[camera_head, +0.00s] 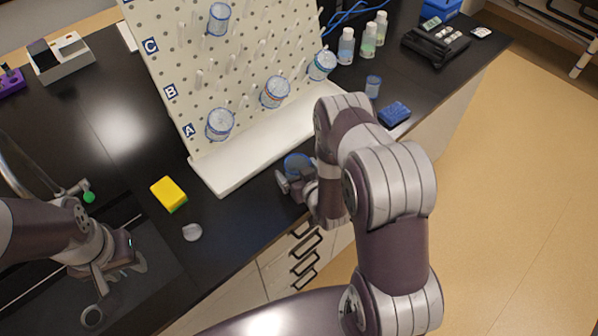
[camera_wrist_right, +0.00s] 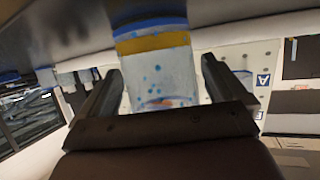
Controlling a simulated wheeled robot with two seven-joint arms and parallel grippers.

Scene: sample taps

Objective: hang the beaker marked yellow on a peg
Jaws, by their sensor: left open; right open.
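The beaker with a yellow band (camera_wrist_right: 155,70) is clear, with a blue edge and droplets. In the right wrist view it sits between the two spread fingers of my right gripper (camera_wrist_right: 160,82), with gaps at its sides. In the head view a blue-rimmed beaker (camera_head: 297,163) is at the counter's front edge beside my right gripper (camera_head: 288,186), partly hidden by it; its yellow mark cannot be seen there. The white pegboard (camera_head: 185,62) stands behind, with rows of pegs, some free. My left gripper (camera_head: 116,278) is open and empty at the lower left.
Several beakers hang on the pegboard, including one low at the left (camera_head: 219,124). Another beaker (camera_head: 373,87) stands to its right, near a blue sponge (camera_head: 394,113) and bottles (camera_head: 346,46). A yellow sponge (camera_head: 169,194) and a small clear item (camera_head: 192,232) lie at the left.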

